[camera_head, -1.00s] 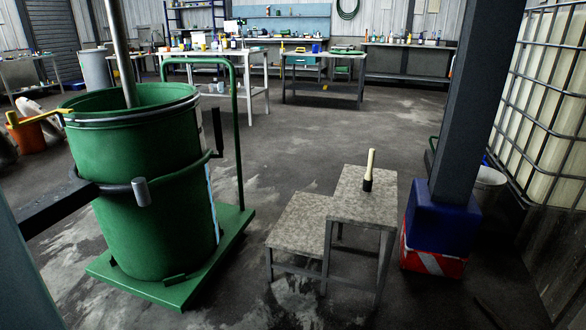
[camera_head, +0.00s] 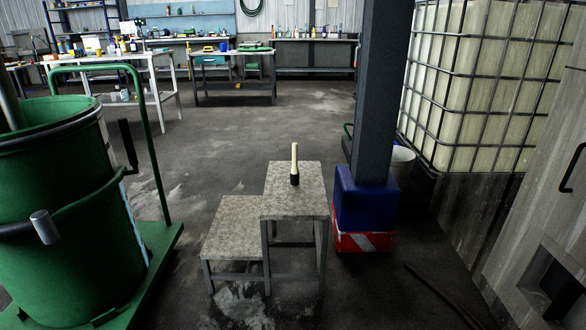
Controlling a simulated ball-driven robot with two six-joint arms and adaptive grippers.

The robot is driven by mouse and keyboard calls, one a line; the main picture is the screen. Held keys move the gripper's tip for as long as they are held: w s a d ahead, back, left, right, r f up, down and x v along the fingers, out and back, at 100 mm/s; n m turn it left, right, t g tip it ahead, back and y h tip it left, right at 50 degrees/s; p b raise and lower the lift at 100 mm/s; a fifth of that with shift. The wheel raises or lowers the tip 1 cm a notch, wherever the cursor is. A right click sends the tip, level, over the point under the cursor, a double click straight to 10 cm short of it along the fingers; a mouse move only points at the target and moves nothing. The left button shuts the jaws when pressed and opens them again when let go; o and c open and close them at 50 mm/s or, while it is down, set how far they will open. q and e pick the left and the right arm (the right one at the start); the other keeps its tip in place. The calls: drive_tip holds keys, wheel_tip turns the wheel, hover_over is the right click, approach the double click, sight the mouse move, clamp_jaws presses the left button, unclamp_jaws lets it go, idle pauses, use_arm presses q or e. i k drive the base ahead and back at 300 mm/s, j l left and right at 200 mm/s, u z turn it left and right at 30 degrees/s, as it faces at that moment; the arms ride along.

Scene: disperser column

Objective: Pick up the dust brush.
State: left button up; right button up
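The dust brush (camera_head: 294,164) stands upright on the top step of a small grey two-step stool (camera_head: 290,203), in the middle of the head view. It has a pale handle pointing up and a dark bristle end resting on the step. Nothing covers it. Neither of my grippers shows in the head view.
A green drum (camera_head: 60,215) on a green trolley stands at the left. A post with a blue and red padded base (camera_head: 365,205) stands close to the stool's right. A caged white tank (camera_head: 480,90) is behind at the right. Dark floor in front is open.

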sight(294, 173)
drive_tip(key=z, duration=1.5)
drive_tip(key=u, duration=1.5)
drive_tip(key=i+j+u, duration=0.2)
drive_tip(key=i+j, duration=0.3)
drive_tip(key=i+l, duration=0.05)
drive_tip(key=i, duration=0.05)
